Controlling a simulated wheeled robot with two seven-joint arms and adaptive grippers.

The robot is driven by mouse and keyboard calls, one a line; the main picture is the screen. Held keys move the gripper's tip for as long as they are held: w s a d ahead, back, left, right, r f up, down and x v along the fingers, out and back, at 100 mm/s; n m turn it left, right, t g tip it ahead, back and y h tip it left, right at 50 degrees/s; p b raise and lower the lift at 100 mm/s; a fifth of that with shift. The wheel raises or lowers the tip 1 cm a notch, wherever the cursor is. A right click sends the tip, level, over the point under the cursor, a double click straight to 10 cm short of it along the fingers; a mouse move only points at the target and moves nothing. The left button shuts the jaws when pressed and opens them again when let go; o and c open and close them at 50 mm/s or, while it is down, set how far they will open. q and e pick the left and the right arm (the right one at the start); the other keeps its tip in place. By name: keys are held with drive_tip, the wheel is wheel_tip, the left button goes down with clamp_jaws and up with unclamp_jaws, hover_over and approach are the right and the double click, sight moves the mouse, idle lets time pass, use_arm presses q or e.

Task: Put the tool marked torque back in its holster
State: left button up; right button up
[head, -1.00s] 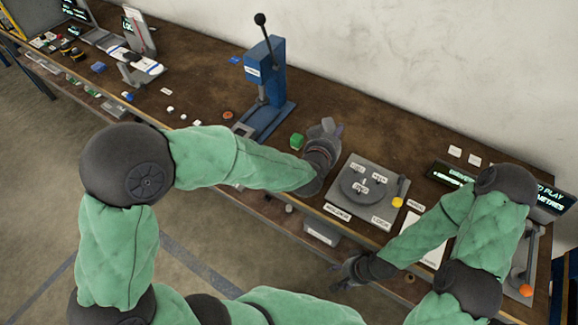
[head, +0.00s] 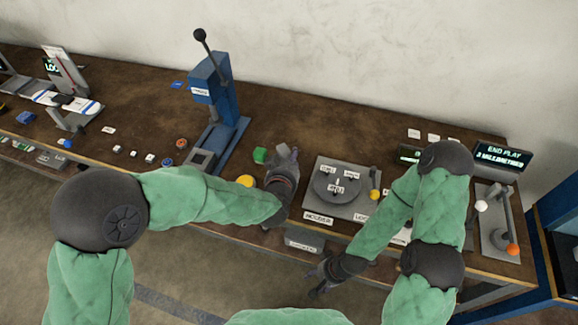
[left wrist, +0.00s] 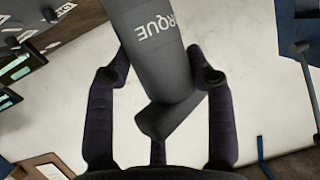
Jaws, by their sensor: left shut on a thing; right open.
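The grey tool marked TORQUE (left wrist: 160,60) lies between the fingers of my left gripper (left wrist: 158,75) in the left wrist view; only "RQUE" is readable. My left gripper (head: 286,158) is shut on it, above the bench beside the green block. In the head view the tool is small and mostly indistinct. A grey box-like holder (head: 304,242) hangs at the bench's front edge, below and right of my left gripper; its label is too small to read, so I cannot tell whether it is the holster. My right gripper (head: 318,282) is open and empty in front of the bench.
A grey plate with a round dial (head: 345,208) is right of my left gripper. A blue lever press (head: 215,100) stands to the left. A green block (head: 260,155) and a yellow disc (head: 245,181) lie close by. A display (head: 502,157) is at the far right.

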use_arm(q)
drive_tip(key=shift+f, duration=1.15)
drive_tip(key=shift+f+b, duration=0.1)
drive_tip(key=shift+b, duration=0.2)
drive_tip(key=o, duration=1.6)
drive_tip(key=shift+f, duration=0.15)
